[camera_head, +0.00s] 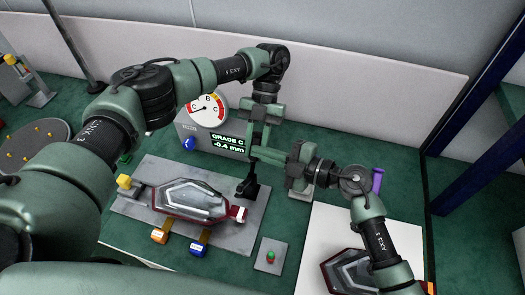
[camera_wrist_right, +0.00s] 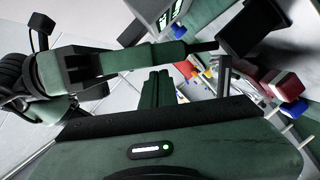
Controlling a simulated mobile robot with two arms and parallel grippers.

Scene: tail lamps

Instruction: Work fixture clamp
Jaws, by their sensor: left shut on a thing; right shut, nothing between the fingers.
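The fixture plate (camera_head: 140,226) carries a tail lamp (camera_head: 190,198) with a clear centre and dark red edge. A clamp with a yellow tip (camera_head: 124,182) stands at the plate's left; a red and white piece (camera_head: 239,213) is at the lamp's right end. My left gripper (camera_head: 252,158) hangs down over the plate's right side, shut on a slim dark part above a black block (camera_head: 247,187). This block also shows in the right wrist view (camera_wrist_right: 243,30). My right gripper (camera_head: 257,153) is shut and empty close beside the left one; its fingers (camera_wrist_right: 156,88) lie together in the wrist view.
A gauge box (camera_head: 207,112) behind the plate reads "GRADE C -0.4 mm". Orange (camera_head: 159,236) and blue (camera_head: 198,248) tabs project at the plate's front. A button box (camera_head: 270,257) stands front right. Another lamp (camera_head: 345,272) lies on a white mat (camera_head: 310,232), partly behind my right arm.

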